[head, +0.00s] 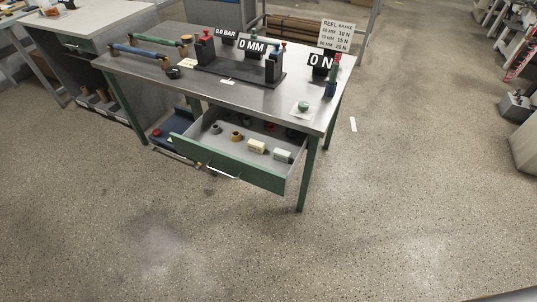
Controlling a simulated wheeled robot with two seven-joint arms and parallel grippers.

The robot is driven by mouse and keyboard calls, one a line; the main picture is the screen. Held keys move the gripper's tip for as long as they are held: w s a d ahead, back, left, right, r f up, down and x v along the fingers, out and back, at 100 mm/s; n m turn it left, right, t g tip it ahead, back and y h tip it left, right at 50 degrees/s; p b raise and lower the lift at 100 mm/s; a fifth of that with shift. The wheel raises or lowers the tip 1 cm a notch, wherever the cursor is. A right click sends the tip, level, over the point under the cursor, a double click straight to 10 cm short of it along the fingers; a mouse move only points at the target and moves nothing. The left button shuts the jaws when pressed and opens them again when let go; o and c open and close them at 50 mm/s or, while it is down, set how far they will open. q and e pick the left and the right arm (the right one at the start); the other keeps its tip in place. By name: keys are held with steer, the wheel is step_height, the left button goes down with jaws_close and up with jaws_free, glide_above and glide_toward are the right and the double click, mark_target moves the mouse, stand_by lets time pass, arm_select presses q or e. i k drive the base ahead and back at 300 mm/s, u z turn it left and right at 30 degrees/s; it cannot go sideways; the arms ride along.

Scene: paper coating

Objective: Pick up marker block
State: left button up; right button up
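No thing in the head view is plainly labelled as the marker block. The open drawer (230,176) of the metal table holds small parts. Among them are a pale yellow block (257,146) and a pale green-white block (283,156) near its right side. A grey ring-like part (216,128) and a yellow-brown one (236,136) lie left of these blocks. On the tabletop, a small green round piece (303,106) sits on a white sheet near the right front corner. Neither of my grippers is in view.
The metal table (211,88) carries a dark stand (238,77), signs reading "0.0 BAR", "0 MM" and "0 N", and rollers (140,53) at the left. The speckled floor (240,245) in front is clear.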

mark_target(280, 154)
steer(key=k, duration=0.5)
steer(key=u, duration=1.1)
steer(key=i, duration=0.95)
steer(key=z, duration=2)
